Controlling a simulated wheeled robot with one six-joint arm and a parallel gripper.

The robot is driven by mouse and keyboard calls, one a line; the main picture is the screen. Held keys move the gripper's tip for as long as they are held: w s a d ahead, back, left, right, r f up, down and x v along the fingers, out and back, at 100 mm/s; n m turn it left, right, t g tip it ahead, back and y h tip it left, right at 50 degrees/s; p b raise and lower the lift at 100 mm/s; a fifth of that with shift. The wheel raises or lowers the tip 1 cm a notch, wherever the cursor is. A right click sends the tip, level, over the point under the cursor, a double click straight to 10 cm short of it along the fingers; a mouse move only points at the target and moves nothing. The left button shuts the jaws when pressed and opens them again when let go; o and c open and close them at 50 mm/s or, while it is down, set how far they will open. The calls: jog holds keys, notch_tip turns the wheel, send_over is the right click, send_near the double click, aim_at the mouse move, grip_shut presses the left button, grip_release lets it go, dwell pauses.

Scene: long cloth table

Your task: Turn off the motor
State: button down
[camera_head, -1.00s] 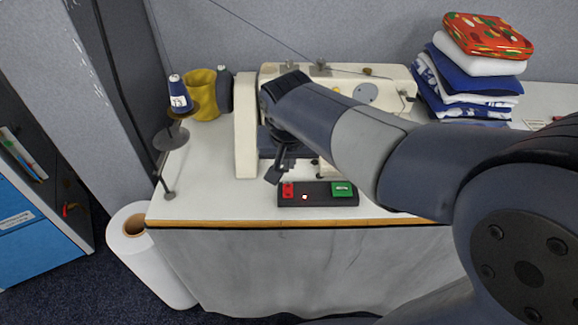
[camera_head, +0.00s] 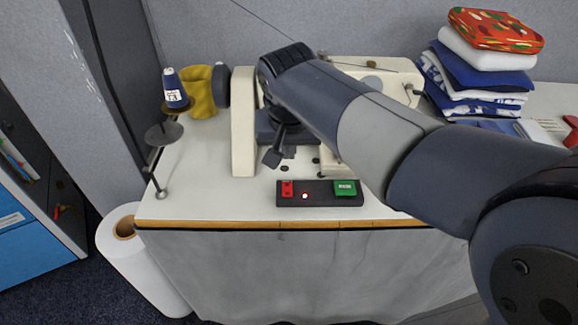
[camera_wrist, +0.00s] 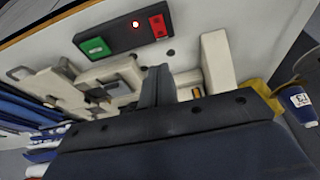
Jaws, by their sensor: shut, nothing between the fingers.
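The motor switch box (camera_head: 320,196) is a dark bar near the table's front edge, with a red button (camera_head: 287,189) at its left end, a green button (camera_head: 345,188) at its right end and a small lit lamp (camera_head: 305,196) beside the red one. In the wrist view it shows upside down, with the red button (camera_wrist: 158,25) at right and the green button (camera_wrist: 95,47) at left. My gripper (camera_head: 272,158) is shut and empty, just behind and left of the red button, apart from it. The cream sewing machine (camera_head: 243,125) stands behind, partly hidden by my arm.
Folded cloths (camera_head: 482,75) are stacked at the back right. A white roll (camera_head: 140,260) stands on the floor. The table front in front of the box is narrow.

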aim_at(289, 191)
jog(key=x, duration=0.4)
jog(key=b+x, duration=0.1)
jog(key=x, duration=0.8)
jog(key=shift+s+f+b, duration=0.25)
jog(key=shift+s+b, duration=0.05)
jog(key=shift+b, duration=0.05)
jog(key=shift+w+f, duration=0.1)
jog(key=shift+f, duration=0.2)
jog(key=shift+s, duration=0.2)
jog(key=shift+s+f, duration=0.1)
jog(key=shift+s, duration=0.65)
